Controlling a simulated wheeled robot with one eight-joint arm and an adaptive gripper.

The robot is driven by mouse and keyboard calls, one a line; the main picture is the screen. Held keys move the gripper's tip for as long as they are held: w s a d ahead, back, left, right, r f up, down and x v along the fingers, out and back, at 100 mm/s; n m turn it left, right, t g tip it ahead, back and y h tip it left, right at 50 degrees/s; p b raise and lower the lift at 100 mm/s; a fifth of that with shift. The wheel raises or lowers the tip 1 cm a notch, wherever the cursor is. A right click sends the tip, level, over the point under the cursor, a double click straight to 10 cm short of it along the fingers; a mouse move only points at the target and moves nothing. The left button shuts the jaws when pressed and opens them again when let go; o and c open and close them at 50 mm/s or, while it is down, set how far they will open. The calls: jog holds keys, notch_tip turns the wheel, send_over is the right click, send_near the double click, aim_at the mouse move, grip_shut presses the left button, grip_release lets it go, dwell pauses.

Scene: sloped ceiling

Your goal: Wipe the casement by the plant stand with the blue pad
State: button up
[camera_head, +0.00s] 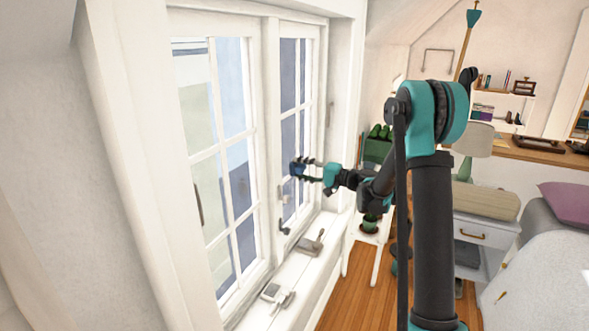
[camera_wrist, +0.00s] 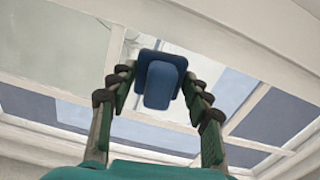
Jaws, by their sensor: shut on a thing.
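My gripper (camera_head: 314,171) is shut on the blue pad (camera_head: 297,168) and holds it up at the right casement (camera_head: 289,120), the one nearer the plant stand (camera_head: 365,237). The pad is at mid height of the panes; I cannot tell whether it touches the glass. In the wrist view the blue pad (camera_wrist: 160,80) shows between the two fingers of my gripper (camera_wrist: 160,98), with white window bars behind it. The white plant stand carries a potted plant and is partly hidden behind my arm.
The left casement (camera_head: 215,150) is beside it. A window handle (camera_head: 284,230) sticks out low on the frame. A bed (camera_head: 550,250) stands at right; wooden floor shows between.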

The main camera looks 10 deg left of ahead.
jog(key=shift+v, duration=1)
jog(key=shift+d, duration=0.1)
jog(key=shift+v, duration=1.45)
